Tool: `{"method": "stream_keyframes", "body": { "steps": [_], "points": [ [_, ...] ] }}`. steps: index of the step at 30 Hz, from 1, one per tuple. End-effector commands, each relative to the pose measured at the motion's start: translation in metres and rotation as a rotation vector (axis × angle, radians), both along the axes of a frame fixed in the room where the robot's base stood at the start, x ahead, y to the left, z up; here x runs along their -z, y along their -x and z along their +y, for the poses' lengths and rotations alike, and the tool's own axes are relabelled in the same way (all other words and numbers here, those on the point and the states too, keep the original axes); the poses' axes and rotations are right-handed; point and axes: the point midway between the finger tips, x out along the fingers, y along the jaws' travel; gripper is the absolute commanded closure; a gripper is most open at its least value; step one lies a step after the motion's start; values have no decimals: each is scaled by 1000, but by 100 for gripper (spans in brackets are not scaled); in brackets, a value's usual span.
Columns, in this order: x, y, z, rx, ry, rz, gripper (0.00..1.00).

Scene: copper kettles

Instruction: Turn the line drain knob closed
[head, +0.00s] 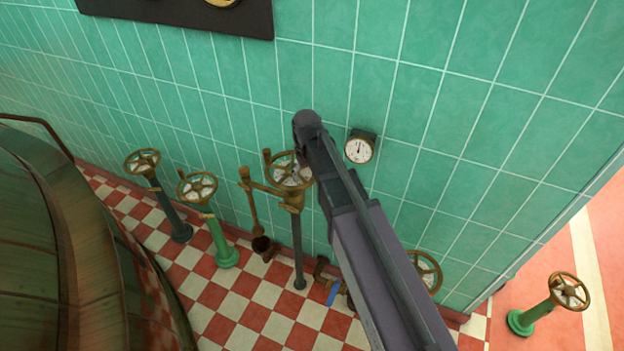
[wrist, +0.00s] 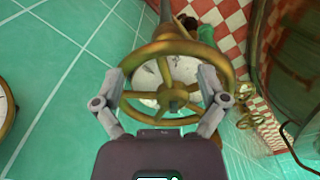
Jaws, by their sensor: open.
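A brass handwheel (wrist: 176,112) with spokes and a pale disc behind them fills the middle of the wrist view. My gripper (wrist: 160,76) is open, with one finger at each side of this wheel's rim. I cannot tell whether the fingers touch the rim. In the head view the wheel (head: 284,172) tops a grey post by the tiled wall, and my arm hides its right part. I can read no label that names a line drain knob.
More handwheels stand on posts to the left (head: 143,162), (head: 198,188). One is low on the wall (head: 427,271) and one at far right (head: 569,292). A gauge (head: 359,149) hangs beside my arm. A blue lever (head: 331,297) sits low. A copper vessel (head: 75,260) fills the left.

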Motion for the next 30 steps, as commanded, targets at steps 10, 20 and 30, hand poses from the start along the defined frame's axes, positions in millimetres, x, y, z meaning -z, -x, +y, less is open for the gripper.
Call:
{"method": "stream_keyframes", "body": {
  "steps": [10,20,30],
  "points": [
    [1,4,-12,24,0,0,8],
    [1,5,-13,26,0,0,8],
    [1,31,-66,134,0,0,8]
  ]
}}
